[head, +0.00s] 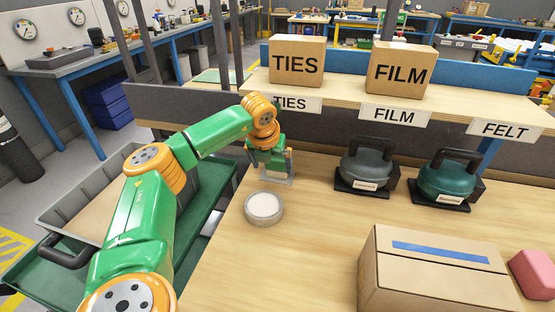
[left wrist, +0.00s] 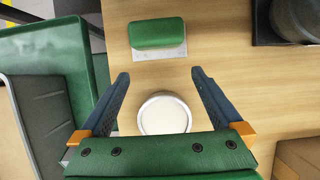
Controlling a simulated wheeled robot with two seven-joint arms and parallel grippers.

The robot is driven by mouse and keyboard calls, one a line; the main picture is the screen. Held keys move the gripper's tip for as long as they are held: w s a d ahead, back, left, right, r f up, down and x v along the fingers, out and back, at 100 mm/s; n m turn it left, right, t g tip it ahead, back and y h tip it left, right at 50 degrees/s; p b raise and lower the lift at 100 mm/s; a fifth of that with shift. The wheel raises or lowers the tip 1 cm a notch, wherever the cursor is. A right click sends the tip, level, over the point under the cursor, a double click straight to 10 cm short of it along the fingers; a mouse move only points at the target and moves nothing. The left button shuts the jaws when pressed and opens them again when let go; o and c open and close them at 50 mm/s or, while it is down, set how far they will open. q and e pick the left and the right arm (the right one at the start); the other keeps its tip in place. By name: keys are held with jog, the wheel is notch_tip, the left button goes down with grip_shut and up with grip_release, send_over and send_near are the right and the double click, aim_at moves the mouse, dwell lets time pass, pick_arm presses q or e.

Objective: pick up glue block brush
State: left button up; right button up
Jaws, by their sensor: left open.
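A green block with a pale grey flat edge (left wrist: 157,33), which looks like the glue block brush, lies on the wooden bench at the top of the left wrist view. In the head view its pale edge (head: 277,181) shows low beside my left gripper (head: 270,160), which hides part of it. My left gripper also shows in the left wrist view (left wrist: 160,74), its two dark fingers apart and empty. The brush lies just beyond the fingertips, not between them. My right gripper is not in view.
A round white-topped tub (head: 263,207) stands close to my left gripper. Two kettle-shaped weights, grey (head: 366,168) and green (head: 447,181), stand to the right. A closed carton (head: 430,275) and a pink block (head: 533,272) are at front right. A shelf (head: 340,85) runs behind.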

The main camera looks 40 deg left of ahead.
aim_at(277, 159)
pick_arm(q)
jog(key=shift+w+a+p, duration=0.25)
jog(key=shift+w+a, duration=0.1)
jog(key=shift+w, duration=0.3)
jog(key=shift+w+a+p, duration=0.25)
jog(key=shift+w+a, duration=0.1)
jog(key=shift+w, duration=0.3)
jog(key=shift+w+a+p, duration=0.25)
jog(key=shift+w+a, duration=0.1)
jog(key=shift+w, duration=0.3)
jog(key=x, duration=0.5)
jog(key=shift+f, duration=0.1)
jog(key=c, duration=1.1)
